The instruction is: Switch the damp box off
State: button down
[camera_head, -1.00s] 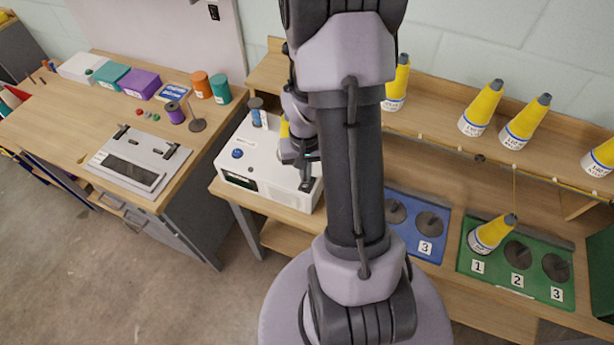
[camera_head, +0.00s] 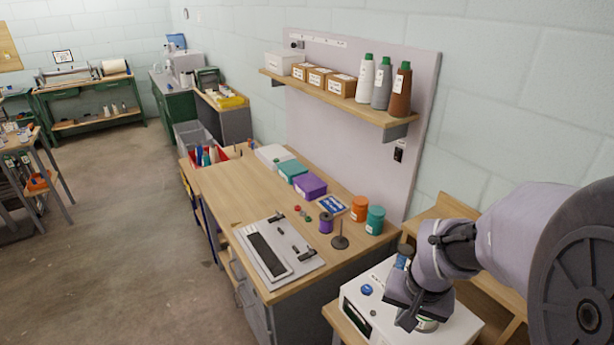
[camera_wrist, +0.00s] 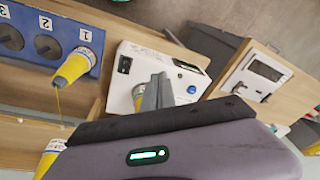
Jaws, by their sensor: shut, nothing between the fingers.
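The white box (camera_head: 380,292), which seems to be the damp box, stands on the wooden bench at the lower right of the head view. It has a blue knob or button on top and a dark display on its front. In the wrist view the white box (camera_wrist: 190,100) shows the blue knob at right and a black switch-like part (camera_wrist: 124,65) at left. Its label is too small to read. My gripper (camera_head: 408,320) is shut and empty, over the box; its fingers (camera_wrist: 158,80) hide part of the top. Contact cannot be told.
The neighbouring table (camera_head: 235,185) holds a grey panel device (camera_head: 278,252), a purple spool (camera_head: 326,222), a thin stand (camera_head: 340,238) and orange and teal jars. Open floor lies to the left.

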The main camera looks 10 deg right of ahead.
jog(key=s+a+r+n+t+y+b, duration=0.1)
jog(key=s+a+r+t+b, duration=0.1)
jog(key=s+a, duration=0.3)
jog(key=s+a+r+n+t+y+b, duration=0.1)
jog(key=s+a+r+b, duration=0.2)
jog(key=a, duration=0.8)
jog(key=shift+s+t+b, duration=0.4)
jog(key=shift+s+b, duration=0.15)
jog(key=shift+s, duration=0.3)
jog(key=shift+d, duration=0.1)
